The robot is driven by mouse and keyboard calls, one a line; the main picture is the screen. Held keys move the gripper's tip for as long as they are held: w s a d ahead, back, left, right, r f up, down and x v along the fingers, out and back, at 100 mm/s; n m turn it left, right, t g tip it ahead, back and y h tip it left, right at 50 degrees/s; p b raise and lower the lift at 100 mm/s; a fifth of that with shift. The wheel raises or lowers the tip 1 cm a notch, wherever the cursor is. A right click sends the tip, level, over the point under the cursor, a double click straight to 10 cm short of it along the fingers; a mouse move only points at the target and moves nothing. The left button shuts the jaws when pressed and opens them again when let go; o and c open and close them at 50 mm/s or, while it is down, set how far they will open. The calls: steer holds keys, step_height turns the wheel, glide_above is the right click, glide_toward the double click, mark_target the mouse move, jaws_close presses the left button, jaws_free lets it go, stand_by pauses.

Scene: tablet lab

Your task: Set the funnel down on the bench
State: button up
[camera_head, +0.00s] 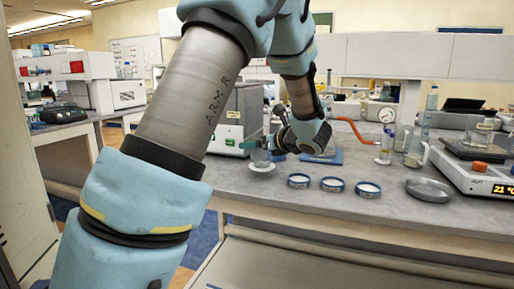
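My gripper (268,141) is at mid-picture, above the grey bench (232,176), pointing left. A small, clear, greenish glassy shape (260,156) shows just below its fingertips; it may be the funnel, but it is too small to be sure. A white round dish (262,168) sits on the bench directly under it. I cannot tell whether the glassy shape touches the dish or the fingers, or whether the fingers are closed. My arm's wrist hides part of the bench behind.
Three small blue-rimmed dishes (333,184) stand in a row to the right. Further right are a metal pan (429,189) and a hot plate (484,180). An orange hose (352,127), glassware and a gauge stand behind. The bench's front strip is clear.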

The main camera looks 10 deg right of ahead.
steer(key=shift+f, duration=0.7)
steer(key=shift+f, duration=0.1)
steer(key=o, duration=1)
steer(key=shift+s+d+r, duration=0.1)
steer(key=shift+s+r, duration=0.1)
steer(key=b+v, duration=0.2)
steer(key=v, duration=0.9)
steer(key=shift+s+b, duration=0.3)
steer(key=shift+b, duration=0.1)
steer(key=shift+d, duration=0.1)
